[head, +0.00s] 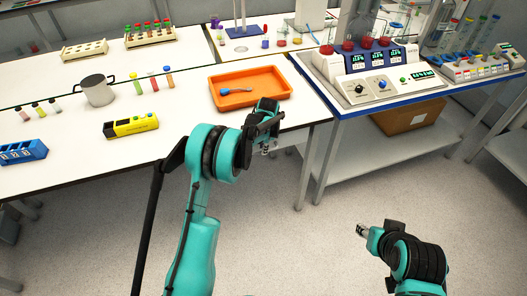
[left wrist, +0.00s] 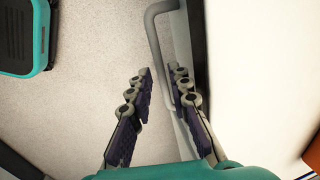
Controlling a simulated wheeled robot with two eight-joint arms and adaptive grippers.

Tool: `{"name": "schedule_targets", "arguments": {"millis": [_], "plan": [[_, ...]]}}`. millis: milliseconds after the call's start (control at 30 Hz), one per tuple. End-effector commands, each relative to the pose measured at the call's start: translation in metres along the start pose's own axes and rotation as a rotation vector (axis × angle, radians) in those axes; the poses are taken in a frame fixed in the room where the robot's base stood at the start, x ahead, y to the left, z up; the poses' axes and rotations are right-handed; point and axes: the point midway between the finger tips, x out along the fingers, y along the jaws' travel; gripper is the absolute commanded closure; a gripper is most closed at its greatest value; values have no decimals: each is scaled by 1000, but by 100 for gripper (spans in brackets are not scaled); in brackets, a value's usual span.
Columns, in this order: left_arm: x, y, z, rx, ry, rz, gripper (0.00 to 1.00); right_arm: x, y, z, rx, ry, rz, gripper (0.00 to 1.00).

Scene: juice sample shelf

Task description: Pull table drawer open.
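A grey bar handle (left wrist: 160,42) shows in the left wrist view, on the front side of the white table (left wrist: 250,70). My left gripper (left wrist: 160,82) is open, with its two fingers apart and the handle running between them in this view. I cannot tell whether either finger touches it. In the head view my left gripper (head: 268,128) is at the table's front edge, just below the orange tray. The drawer front is mostly hidden there by the tabletop and my arm. My right gripper (head: 366,231) is low over the floor, away from the table, and its fingers are unclear.
On the table are an orange tray (head: 218,99) with a blue spoon, a yellow device (head: 131,125), a metal pot (head: 97,90) and a blue rack (head: 22,152). A blue-edged bench (head: 345,112) stands to the right. The floor (head: 300,240) in front is clear.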

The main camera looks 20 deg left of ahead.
Motion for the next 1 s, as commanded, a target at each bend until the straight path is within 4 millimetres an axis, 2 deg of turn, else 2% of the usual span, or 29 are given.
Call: {"name": "schedule_targets", "arguments": {"millis": [133, 400, 433, 500, 833, 1000], "plan": [[13, 0, 0, -1, 0, 0, 81, 3, 0, 2, 0, 0, 0, 60], [14, 0, 0, -1, 0, 0, 81, 3, 0, 2, 0, 0, 0, 60], [14, 0, 0, -1, 0, 0, 84, 3, 0, 2, 0, 0, 0, 60], [14, 0, 0, -1, 0, 0, 100, 3, 0, 2, 0, 0, 0, 60], [13, 4, 0, 0, 0, 0, 100, 3, 0, 2, 0, 0, 0, 60], [9, 24, 0, 2, 0, 0, 100, 5, 0, 4, 0, 0, 0, 60]]}}
